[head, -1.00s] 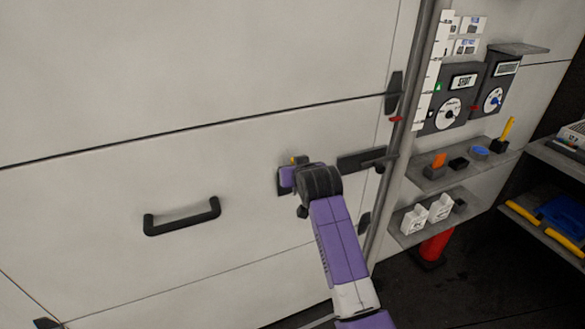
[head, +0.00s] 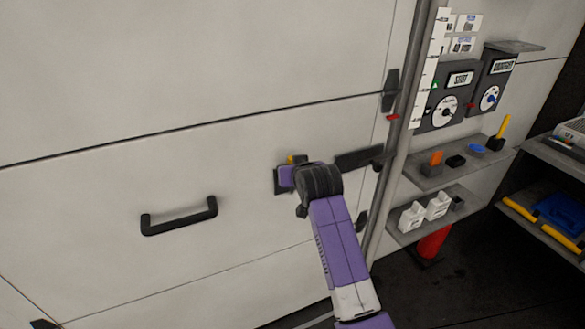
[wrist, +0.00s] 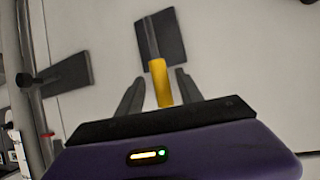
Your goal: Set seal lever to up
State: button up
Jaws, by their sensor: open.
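The seal lever has a yellow handle (wrist: 160,84) on a grey stem, mounted on a dark plate (wrist: 160,38) on the pale panel. In the head view, a bit of the yellow handle (head: 291,159) shows at the top of the dark plate, and my purple wrist hides the rest. In the wrist view, my gripper (wrist: 159,76) is open, with one dark finger on each side of the yellow handle. Gaps show between the handle and both fingers. In the head view, the fingers are hidden.
A dark bar (head: 358,159) sits on the panel just right of my wrist, near a vertical grey pipe (head: 397,150). A black pull handle (head: 179,216) is at left. Dial boxes (head: 447,105) and small shelves (head: 452,168) stand right of the pipe.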

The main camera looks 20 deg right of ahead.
jog(key=v, duration=0.6)
jog(key=shift+s+r+b, duration=0.2)
jog(key=shift+s+b, duration=0.05)
jog(key=shift+b, duration=0.15)
notch_tip(320, 180, up, 6)
jog(key=s+a+n+t, duration=0.1)
jog(key=s+t, duration=0.1)
jog(key=t, duration=0.3)
jog(key=s+a+f, duration=0.2)
jog(key=s+f, duration=0.2)
jog(key=s, duration=1.2)
jog(key=s+a+f+n+g+y, duration=0.1)
jog(key=s+f, duration=0.4)
jog(key=s, duration=1.2)
jog(key=s+a+f+g+y, duration=0.1)
jog(key=s+f, duration=0.3)
jog(key=s, duration=1.3)
jog(key=shift+a+f, duration=0.15)
jog(key=shift+a, duration=0.7)
